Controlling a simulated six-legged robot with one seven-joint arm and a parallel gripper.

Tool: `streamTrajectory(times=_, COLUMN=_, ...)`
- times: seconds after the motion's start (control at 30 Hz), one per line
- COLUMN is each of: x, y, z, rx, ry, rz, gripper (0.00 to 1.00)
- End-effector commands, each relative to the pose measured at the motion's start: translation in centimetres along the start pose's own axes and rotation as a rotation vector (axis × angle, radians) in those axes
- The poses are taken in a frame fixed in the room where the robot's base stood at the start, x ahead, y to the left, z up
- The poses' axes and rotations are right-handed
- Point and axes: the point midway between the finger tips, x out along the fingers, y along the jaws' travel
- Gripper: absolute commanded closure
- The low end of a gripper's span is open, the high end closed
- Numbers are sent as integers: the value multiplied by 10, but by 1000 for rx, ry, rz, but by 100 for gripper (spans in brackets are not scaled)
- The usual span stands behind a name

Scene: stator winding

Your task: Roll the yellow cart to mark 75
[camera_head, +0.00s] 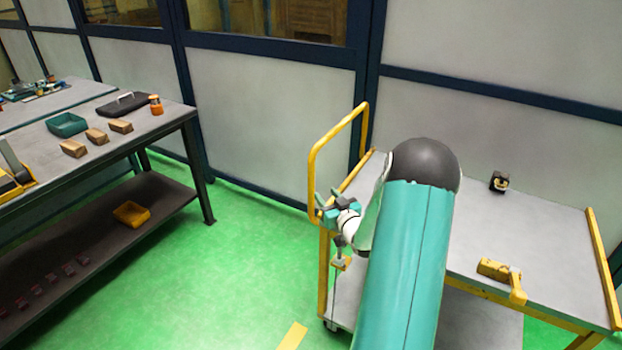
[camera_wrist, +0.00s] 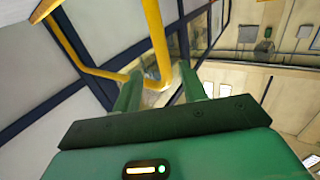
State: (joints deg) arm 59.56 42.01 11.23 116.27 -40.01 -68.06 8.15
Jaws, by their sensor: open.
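The yellow cart (camera_head: 460,229) stands at the right in the head view, with a grey top, yellow edges and a lower shelf. Its upright yellow handle (camera_head: 312,165) rises at the cart's left end. My gripper (camera_head: 325,205) is at the handle's near post, low down. In the wrist view the handle's yellow bar (camera_wrist: 158,40) passes between or just beyond the open fingers (camera_wrist: 160,88); I cannot tell if they touch it. My arm hides the middle of the cart. A yellow strip (camera_head: 293,336) lies on the green floor; no number 75 is readable.
A small dark part (camera_head: 499,181) and a yellow tool (camera_head: 503,278) lie on the cart top. A workbench (camera_head: 170,122) with a teal bin (camera_head: 67,124) and several blocks stands at the left. Panelled walls close the back. Green floor (camera_head: 240,250) is clear between bench and cart.

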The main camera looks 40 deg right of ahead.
Motion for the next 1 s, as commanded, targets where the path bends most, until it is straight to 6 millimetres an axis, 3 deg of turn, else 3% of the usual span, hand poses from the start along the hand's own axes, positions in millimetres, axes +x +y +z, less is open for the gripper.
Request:
streamTrajectory(times=0.5, x=98, y=-2, z=0, rx=0, ry=0, rz=-2, gripper=58)
streamTrajectory(times=0.7, x=114, y=-2, z=0, rx=1, ry=-1, rz=-2, gripper=58)
streamTrajectory(times=0.97, x=114, y=-2, z=0, rx=0, ry=-1, rz=-1, gripper=58)
streamTrajectory(times=1.0, x=114, y=-2, z=0, rx=0, ry=-1, rz=-1, gripper=66)
